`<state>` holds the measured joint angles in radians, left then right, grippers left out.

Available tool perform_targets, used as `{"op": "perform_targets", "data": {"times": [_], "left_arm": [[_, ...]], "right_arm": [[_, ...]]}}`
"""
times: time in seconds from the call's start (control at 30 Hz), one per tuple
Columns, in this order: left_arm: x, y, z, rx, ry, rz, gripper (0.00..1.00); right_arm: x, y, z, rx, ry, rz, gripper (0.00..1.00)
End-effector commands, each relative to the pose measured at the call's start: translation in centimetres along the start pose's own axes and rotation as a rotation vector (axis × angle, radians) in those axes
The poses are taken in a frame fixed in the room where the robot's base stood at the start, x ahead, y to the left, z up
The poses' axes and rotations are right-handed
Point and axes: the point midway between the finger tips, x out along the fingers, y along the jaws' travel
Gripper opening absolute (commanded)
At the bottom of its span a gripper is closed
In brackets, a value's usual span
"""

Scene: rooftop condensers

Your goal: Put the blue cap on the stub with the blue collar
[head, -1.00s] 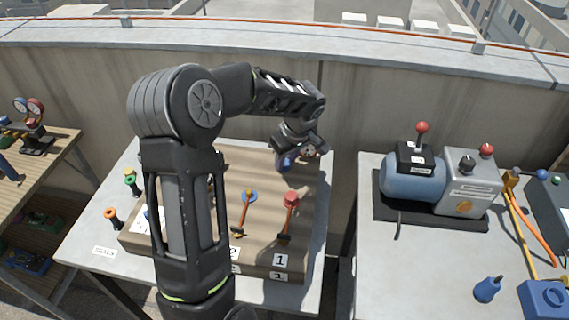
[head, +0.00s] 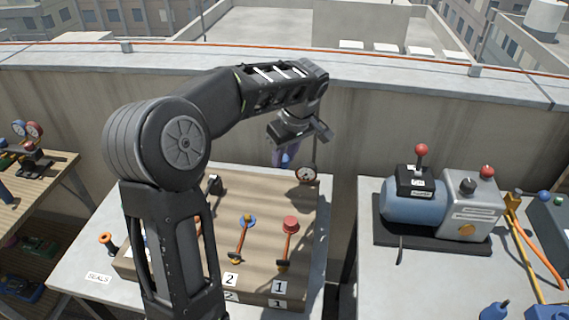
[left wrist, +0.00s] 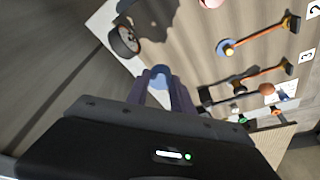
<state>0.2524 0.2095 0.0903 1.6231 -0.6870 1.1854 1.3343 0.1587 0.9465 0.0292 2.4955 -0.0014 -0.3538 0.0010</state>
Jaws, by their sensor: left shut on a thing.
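My left gripper (head: 284,158) is above the back of the brown panel, near the gauge. Its purple fingers point down and are shut on the blue cap (left wrist: 160,72), which shows between the fingertips in the left wrist view. The stub with the blue collar (head: 247,220) stands on the panel behind label 2, with an orange-handled valve lever in front. It also shows in the left wrist view (left wrist: 226,48), to the right of the gripper. The cap is apart from this stub. My right gripper is not in view.
A red-capped stub (head: 291,224) stands to the right, behind label 1. A round gauge (head: 305,174) is at the panel's back right corner. My left arm hides the panel's left part. A blue pump (head: 412,200) stands on the right table. A concrete parapet (head: 350,130) runs behind.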

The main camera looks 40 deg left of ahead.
Motion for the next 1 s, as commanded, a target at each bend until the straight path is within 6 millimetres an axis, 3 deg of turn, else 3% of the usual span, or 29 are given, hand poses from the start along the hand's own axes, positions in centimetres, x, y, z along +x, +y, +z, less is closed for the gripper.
{"op": "perform_targets", "data": {"times": [0.53,0.7,0.87,1.0], "left_arm": [[0.0,0.0,0.0,0.000,0.000,0.000,0.00],[-0.8,-0.6,-0.8,-0.015,0.000,-0.005,0.00],[-1.4,-3.6,-1.5,-0.073,-0.001,-0.026,0.00],[-0.9,-7.2,-0.7,-0.271,-0.002,-0.088,0.00]], "right_arm": [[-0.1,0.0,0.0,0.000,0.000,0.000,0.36],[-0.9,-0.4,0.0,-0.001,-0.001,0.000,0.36],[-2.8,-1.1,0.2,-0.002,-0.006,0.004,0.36],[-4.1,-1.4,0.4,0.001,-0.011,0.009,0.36]]}}
